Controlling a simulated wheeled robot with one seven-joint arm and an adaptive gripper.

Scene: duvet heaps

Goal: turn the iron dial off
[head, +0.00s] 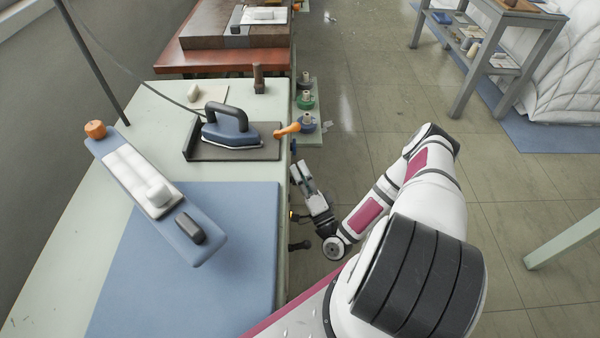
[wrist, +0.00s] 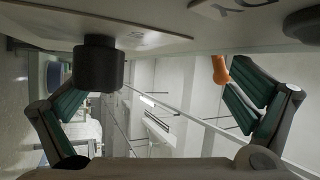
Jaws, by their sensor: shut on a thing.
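The iron (head: 231,128), blue with a dark handle, rests on a black stand (head: 196,150) on the pale green table. My gripper (head: 302,172) is low beside the table's right edge in the head view. In the wrist view its green-padded fingers (wrist: 155,95) stand apart, with a black round dial (wrist: 98,66) between them, close to the left finger. I take my gripper to be shut on this dial; the contact itself is hard to see. An orange-tipped piece (wrist: 220,68) is by the right finger. The dial's face and setting are hidden.
An orange knob (head: 290,130) juts over the table edge near spools (head: 305,101). Another dark knob (head: 300,245) sticks out below. Open floor (head: 370,110) lies right.

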